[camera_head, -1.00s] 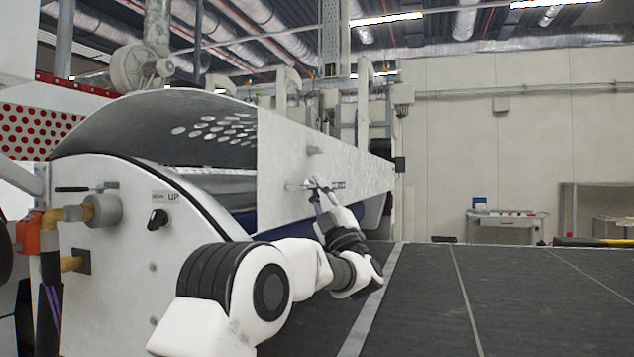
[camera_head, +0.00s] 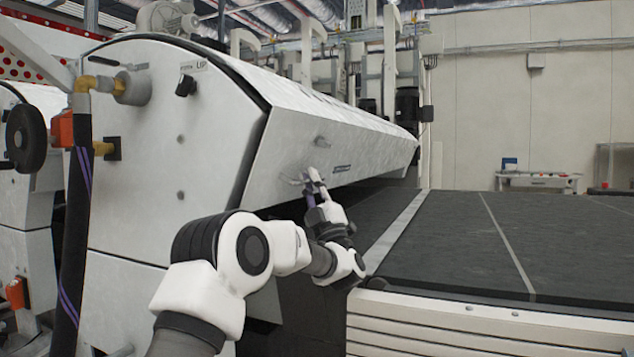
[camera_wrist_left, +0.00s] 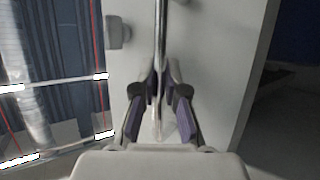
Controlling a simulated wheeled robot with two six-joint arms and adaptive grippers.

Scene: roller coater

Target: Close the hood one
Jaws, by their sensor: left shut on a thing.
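The hood (camera_head: 345,150) is a long white curved cover on the roller coater. It lies down over the machine, its front panel sloping and its edge close to the end housing (camera_head: 180,140). My left gripper (camera_head: 312,182) is at the lower part of the front panel, shut on the hood's handle (camera_head: 292,181). In the left wrist view the gripper (camera_wrist_left: 160,100) has its fingers on either side of the thin metal handle bar (camera_wrist_left: 161,40), with the white panel (camera_wrist_left: 215,70) behind. My right gripper is not in view.
A dark conveyor bed (camera_head: 520,235) with a pale front rail (camera_head: 480,325) lies to the right of my left arm. A black hose (camera_head: 75,210) and a black handwheel (camera_head: 26,132) stand at the left. A table (camera_head: 538,180) is by the far wall.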

